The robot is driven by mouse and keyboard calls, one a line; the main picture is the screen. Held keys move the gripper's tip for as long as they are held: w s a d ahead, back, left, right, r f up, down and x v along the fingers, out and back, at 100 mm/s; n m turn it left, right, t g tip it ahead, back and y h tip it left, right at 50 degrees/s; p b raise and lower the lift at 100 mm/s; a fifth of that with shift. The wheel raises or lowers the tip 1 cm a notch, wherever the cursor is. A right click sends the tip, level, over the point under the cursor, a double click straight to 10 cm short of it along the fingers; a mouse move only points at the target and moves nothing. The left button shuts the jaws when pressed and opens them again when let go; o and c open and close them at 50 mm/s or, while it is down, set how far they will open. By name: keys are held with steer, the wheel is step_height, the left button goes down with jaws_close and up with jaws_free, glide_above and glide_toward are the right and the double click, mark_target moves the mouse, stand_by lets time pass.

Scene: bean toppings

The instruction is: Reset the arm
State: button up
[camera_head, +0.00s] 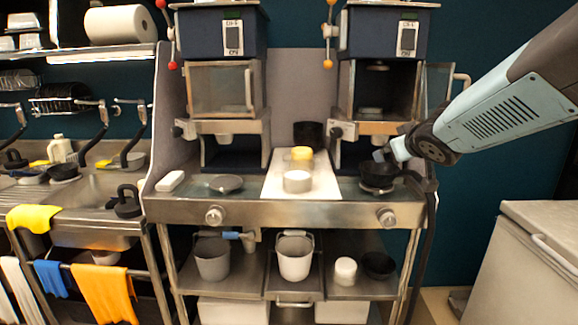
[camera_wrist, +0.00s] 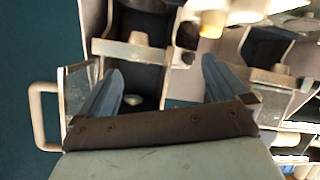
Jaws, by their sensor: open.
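My arm (camera_head: 510,100) reaches in from the right edge of the head view. My gripper (camera_head: 384,155) is at the right-hand machine, just above a black bowl (camera_head: 377,181) on the counter; I cannot tell if they touch. In the wrist view my gripper (camera_wrist: 160,72) has its two grey-blue fingers wide apart with nothing held between them.
The right machine's open door (camera_head: 437,95) stands close beside my arm; its handle (camera_wrist: 38,115) shows in the wrist view. A white board (camera_head: 322,187) holds a white cup (camera_head: 297,181) and a yellow-topped jar (camera_head: 301,156). A white chest (camera_head: 530,265) stands lower right.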

steer(key=s+a+f+m+g, duration=0.1)
steer(key=s+f+m+g, duration=0.1)
steer(key=s, duration=1)
steer(key=s+a+f+m+g, duration=0.2)
steer(key=s+g, duration=0.3)
steer(key=s, duration=0.7)
steer(key=shift+f+g, duration=0.3)
steer(key=shift+f, duration=0.4)
